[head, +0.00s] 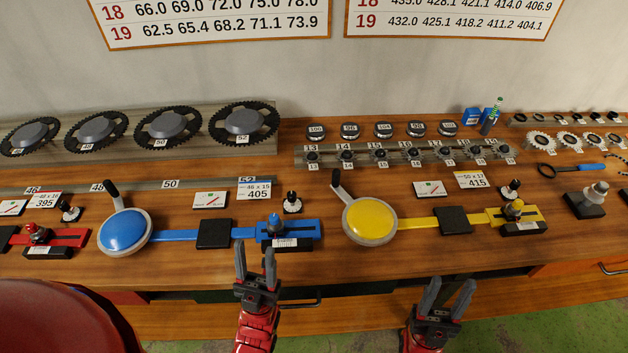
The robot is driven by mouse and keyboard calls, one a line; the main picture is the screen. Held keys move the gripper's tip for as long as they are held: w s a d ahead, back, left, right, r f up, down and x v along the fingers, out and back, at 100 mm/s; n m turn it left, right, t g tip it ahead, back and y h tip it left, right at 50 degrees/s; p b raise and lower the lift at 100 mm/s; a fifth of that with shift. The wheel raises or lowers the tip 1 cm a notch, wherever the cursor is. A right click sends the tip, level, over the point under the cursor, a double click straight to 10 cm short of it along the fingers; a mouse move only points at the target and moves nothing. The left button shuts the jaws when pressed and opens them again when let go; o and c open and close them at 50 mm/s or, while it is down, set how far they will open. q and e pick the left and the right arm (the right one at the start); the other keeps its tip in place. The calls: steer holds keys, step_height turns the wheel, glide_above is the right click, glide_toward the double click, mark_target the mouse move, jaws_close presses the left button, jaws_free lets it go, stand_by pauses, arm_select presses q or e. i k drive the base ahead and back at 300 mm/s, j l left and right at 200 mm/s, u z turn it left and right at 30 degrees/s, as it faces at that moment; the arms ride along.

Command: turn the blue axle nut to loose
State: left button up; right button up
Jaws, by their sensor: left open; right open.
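The blue axle nut (275,221) sits on top of the blue slider block (303,229) at the right end of the blue bar. A white label is on the block's front. The bar runs left to a round blue disc (124,231) with a black crank handle. My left gripper (255,252) is open and empty, in front of and slightly below the blue block in the picture, apart from the nut. My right gripper (447,285) is open and empty, low in front of the bench edge, below the yellow bar. The nut's exact setting is too small to tell.
A black-topped post (292,202) stands close behind the blue block. Chainrings (245,123) and cogs line the back.

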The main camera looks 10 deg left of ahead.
mark_target(273, 218)
steer(key=l+u, duration=0.35)
steer(key=k+l+u, duration=0.15)
steer(key=u, duration=0.25)
steer(key=k+l+u, duration=0.15)
steer(key=l+u, duration=0.2)
